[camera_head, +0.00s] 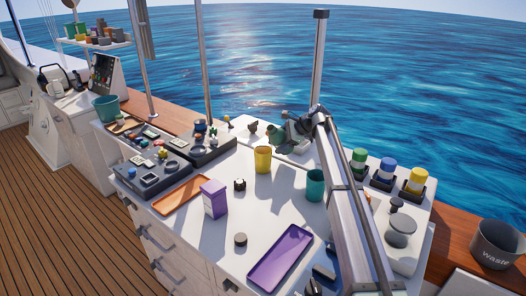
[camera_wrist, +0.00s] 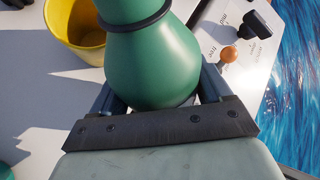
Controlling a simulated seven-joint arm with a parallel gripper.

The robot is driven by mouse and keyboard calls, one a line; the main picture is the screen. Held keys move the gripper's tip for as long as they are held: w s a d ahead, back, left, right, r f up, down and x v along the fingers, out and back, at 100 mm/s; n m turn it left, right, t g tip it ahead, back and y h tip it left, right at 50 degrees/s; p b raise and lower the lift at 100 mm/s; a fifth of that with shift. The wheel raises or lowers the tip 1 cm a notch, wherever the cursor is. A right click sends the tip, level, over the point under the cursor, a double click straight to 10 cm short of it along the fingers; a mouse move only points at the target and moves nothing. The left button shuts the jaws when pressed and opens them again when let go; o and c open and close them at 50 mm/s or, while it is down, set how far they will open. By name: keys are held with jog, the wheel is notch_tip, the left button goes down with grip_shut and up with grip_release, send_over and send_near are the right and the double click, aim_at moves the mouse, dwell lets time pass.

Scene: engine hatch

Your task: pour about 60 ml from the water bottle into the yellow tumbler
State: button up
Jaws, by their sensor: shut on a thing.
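The water bottle (camera_wrist: 155,62) is green with a dark ring round its neck. My gripper (camera_wrist: 158,84) is shut on it, with a finger on either side of its body. In the head view the bottle (camera_head: 277,139) looks tilted, its neck pointing left, behind the yellow tumbler. My gripper (camera_head: 293,130) is partly hidden there by my arm. The yellow tumbler (camera_head: 262,160) stands upright on the white counter. In the wrist view the tumbler (camera_wrist: 82,40) is at upper left, its open mouth beside the bottle's neck. I cannot see any water or the bottle's mouth.
A teal cup (camera_head: 315,186) stands right of the tumbler, close to my arm. A purple box (camera_head: 214,199), a purple tray (camera_head: 279,258) and an orange tray (camera_head: 181,195) are nearer the front. Several coloured-lidded jars (camera_head: 387,172) stand right. A small dark item (camera_head: 240,185) sits left of the tumbler.

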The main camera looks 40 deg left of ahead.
aim_at(283, 133)
jog(key=shift+w+r+n+t, duration=0.2)
jog(key=shift+r+n+t, duration=0.2)
jog(key=shift+r+t, duration=0.4)
jog(key=shift+w+d+f+t+h, duration=0.1)
jog(key=shift+w+f+t+h, duration=0.1)
jog(key=shift+f, duration=0.25)
jog(key=shift+w+d+f+t+h, duration=0.1)
jog(key=shift+f+t+h, duration=0.1)
jog(key=shift+f, duration=0.2)
jog(key=shift+f+n+t, duration=0.1)
jog(key=shift+n+t, duration=0.2)
jog(key=shift+n, duration=0.1)
jog(key=shift+w+r+t, duration=0.25)
jog(key=shift+r+t, duration=0.05)
jog(key=shift+t, duration=0.2)
jog(key=shift+w+n+t, duration=0.2)
jog(key=shift+n+t, duration=0.3)
jog(key=shift+t, duration=0.1)
jog(key=shift+r+t, duration=0.1)
jog(key=shift+t, duration=0.2)
jog(key=shift+s+r+n+t+h, duration=0.2)
jog(key=shift+r+n+t+h, duration=0.15)
jog(key=shift+r, duration=0.7)
jog(key=shift+r+t, duration=0.2)
jog(key=shift+t, duration=0.05)
